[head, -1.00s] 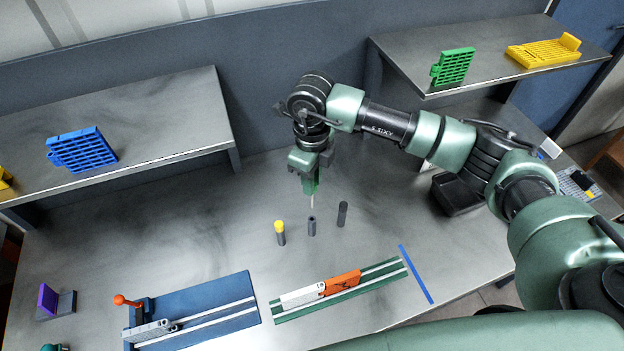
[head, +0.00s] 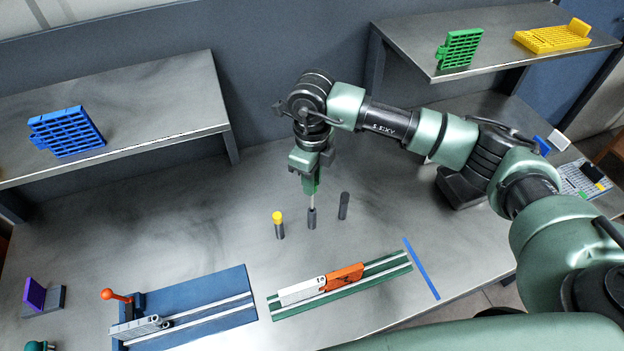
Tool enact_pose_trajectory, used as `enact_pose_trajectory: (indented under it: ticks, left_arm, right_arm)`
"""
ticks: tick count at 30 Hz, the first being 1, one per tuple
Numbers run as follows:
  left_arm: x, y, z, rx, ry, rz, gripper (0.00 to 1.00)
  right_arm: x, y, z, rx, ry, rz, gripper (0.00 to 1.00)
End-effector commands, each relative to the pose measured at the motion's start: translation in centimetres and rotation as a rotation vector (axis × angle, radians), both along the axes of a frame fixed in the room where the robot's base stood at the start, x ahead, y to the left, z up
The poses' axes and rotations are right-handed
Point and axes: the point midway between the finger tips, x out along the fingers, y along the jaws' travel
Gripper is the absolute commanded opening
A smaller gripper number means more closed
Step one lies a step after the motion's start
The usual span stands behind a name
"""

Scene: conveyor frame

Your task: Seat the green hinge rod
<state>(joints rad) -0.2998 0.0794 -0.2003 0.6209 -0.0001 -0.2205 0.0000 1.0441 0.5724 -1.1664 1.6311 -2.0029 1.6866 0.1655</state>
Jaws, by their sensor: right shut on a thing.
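The green hinge rod (head: 311,187) has a green grip and a thin silver shaft (head: 312,202) pointing down. My right gripper (head: 311,174) is shut on its green upper part and holds it upright. The shaft's lower end is at the top of the middle dark post (head: 312,219). I cannot tell whether it is inside the post or just above it. A dark post with a yellow top (head: 278,226) stands to the left, and a dark post (head: 344,206) stands to the right. My left gripper is not in view.
In front lie a green rail fixture (head: 340,291) with a white and an orange block and a blue fixture (head: 215,302) with an orange-knobbed lever. A blue strip (head: 421,268) marks the table right of them. Raised shelves hold blue (head: 66,132), green (head: 460,49) and yellow (head: 551,37) grid parts.

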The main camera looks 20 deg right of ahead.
Motion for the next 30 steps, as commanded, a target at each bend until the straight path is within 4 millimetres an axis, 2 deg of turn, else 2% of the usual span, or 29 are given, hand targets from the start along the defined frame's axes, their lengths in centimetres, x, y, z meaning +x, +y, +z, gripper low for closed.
enact_pose_trajectory:
  ticks: [30]
  left_arm:
    - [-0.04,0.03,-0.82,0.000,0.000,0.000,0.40]
  right_arm:
    - [0.04,-0.03,-0.07,-0.001,0.001,0.000,0.00]
